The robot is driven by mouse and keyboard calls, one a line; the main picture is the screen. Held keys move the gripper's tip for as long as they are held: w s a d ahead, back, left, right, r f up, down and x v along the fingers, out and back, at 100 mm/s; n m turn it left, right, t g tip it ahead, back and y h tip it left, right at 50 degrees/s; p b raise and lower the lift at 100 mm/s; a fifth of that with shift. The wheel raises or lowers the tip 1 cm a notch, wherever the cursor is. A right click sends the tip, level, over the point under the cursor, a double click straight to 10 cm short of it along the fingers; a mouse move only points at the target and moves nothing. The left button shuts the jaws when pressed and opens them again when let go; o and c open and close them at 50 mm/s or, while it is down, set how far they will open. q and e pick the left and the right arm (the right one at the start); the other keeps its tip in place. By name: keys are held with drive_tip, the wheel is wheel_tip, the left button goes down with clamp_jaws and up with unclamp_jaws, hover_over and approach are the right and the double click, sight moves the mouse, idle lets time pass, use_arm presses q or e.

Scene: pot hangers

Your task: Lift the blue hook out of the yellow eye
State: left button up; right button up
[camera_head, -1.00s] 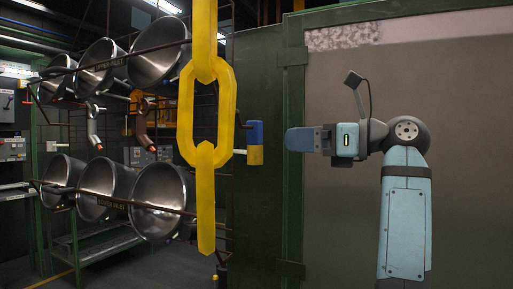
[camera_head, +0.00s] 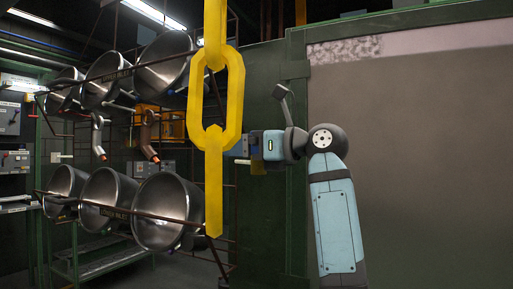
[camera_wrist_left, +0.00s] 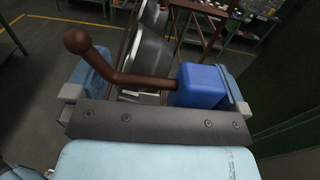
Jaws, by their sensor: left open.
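The blue hook's blue block (camera_wrist_left: 201,86) lies between the fingers of my left gripper (camera_wrist_left: 158,90) in the left wrist view, close to the right finger. A brown bent rod (camera_wrist_left: 130,78) with a ball end runs left from the block. The left gripper is open around the block. In the head view this gripper (camera_head: 241,147) is at the block's place, just right of the large yellow chain link, and largely hides the block. I cannot make out the yellow eye's opening. My right gripper is not in view.
A large yellow chain (camera_head: 214,187) hangs in front, partly covering the view near the gripper. Several metal pots (camera_head: 165,212) hang on brown racks at the left. A green-framed wall panel (camera_head: 420,170) stands behind my arm.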

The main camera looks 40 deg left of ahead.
use_arm(q)
drive_tip(key=shift+a, duration=0.15)
drive_tip(key=c, duration=1)
drive_tip(key=shift+o, duration=0.2)
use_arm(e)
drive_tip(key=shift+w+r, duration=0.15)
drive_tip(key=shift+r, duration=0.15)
use_arm(q)
drive_tip(key=shift+r, duration=0.1)
wheel_tip(320, 180, up, 19)
drive_tip(key=p, duration=0.5)
drive_tip(key=s+d+b, duration=0.3)
drive_tip(key=s, duration=0.7)
drive_tip(key=shift+r, duration=0.4)
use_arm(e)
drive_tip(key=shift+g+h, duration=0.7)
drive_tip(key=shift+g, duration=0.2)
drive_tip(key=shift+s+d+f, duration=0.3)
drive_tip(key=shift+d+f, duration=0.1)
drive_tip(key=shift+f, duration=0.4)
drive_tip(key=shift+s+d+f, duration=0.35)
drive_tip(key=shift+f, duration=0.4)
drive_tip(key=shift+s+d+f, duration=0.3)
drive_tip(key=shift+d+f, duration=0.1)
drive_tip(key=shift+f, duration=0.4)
